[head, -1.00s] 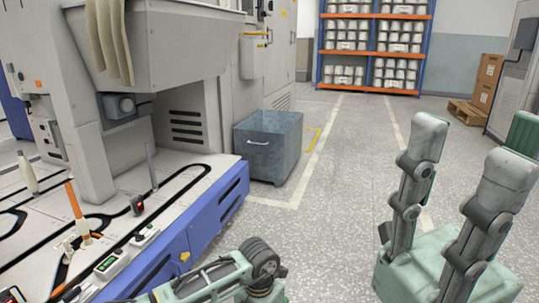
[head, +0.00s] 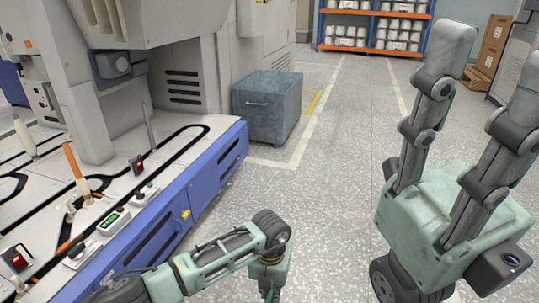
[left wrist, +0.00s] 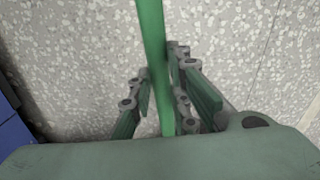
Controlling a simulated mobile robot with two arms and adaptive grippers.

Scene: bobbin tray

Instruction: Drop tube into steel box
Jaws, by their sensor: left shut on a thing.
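The steel box (head: 262,122) is a blue-grey metal bin with a handle on its front, on the floor in the middle of the head view. The tube (left wrist: 152,45) is a long green rod in the left wrist view. My left gripper (left wrist: 165,100) is shut on it, with fingers on both sides. In the head view the left gripper is at the bottom edge, mostly cut off, nearer to me than the box and apart from it. My right gripper (head: 496,55) is raised at the right, its two fingers apart and nothing between them.
A machine with a blue-sided base (head: 215,165) fills the left, carrying several bobbins such as an orange one (head: 74,165). Speckled floor (head: 320,180) lies clear in front of the box. A shelf rack (head: 375,14) and cardboard cartons (head: 492,45) stand behind.

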